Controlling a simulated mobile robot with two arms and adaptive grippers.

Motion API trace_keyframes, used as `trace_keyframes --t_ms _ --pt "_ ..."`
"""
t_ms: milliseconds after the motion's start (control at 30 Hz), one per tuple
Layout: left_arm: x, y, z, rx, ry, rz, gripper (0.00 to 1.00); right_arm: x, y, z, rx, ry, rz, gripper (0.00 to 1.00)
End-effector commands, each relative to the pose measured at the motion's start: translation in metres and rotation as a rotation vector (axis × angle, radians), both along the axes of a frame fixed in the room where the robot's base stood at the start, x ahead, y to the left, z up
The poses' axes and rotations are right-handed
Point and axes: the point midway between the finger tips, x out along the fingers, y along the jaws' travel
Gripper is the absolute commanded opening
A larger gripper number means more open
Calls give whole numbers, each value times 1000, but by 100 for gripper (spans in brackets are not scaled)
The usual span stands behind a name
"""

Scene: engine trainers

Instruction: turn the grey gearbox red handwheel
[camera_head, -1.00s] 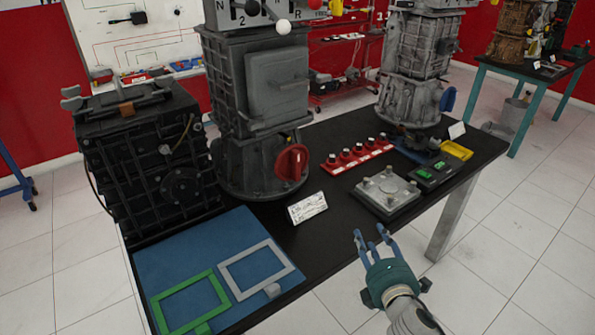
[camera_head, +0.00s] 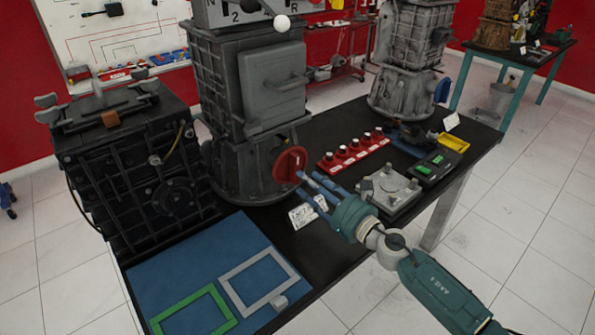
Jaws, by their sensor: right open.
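The grey gearbox (camera_head: 270,85) stands upright on the black table. Its red handwheel (camera_head: 288,163) sits low on the right part of the gearbox's front. My right gripper (camera_head: 312,184) is open, with its blue fingers pointing left toward the handwheel. The fingertips are close to the wheel's right edge; I cannot tell whether they touch it. The wheel's lower right edge is near the fingers. My left gripper is not in view.
A white label card (camera_head: 305,212) stands under my right gripper. A grey plate with knobs (camera_head: 388,188), a red strip with several knobs (camera_head: 352,152) and a blue mat (camera_head: 190,262) with green and grey frames lie on the table. A black engine block (camera_head: 130,165) stands at left.

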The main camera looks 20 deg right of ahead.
Motion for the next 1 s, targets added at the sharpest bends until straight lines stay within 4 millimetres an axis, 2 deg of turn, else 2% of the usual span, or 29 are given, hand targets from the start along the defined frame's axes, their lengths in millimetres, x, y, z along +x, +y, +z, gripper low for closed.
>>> trace_keyframes --t_ms 100,300,667,700,900,1000 --pt "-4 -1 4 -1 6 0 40 22 8 3 3 -2 -2 42" --pt "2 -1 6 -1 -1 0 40 43 15 0 3 0 -2 42" --pt "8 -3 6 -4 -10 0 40 49 18 0 3 1 -1 42" --pt "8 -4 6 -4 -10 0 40 49 18 0 3 1 -1 38" --pt "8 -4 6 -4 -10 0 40 48 17 0 3 1 -1 0" --pt "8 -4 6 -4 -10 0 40 48 17 0 4 1 -1 0"
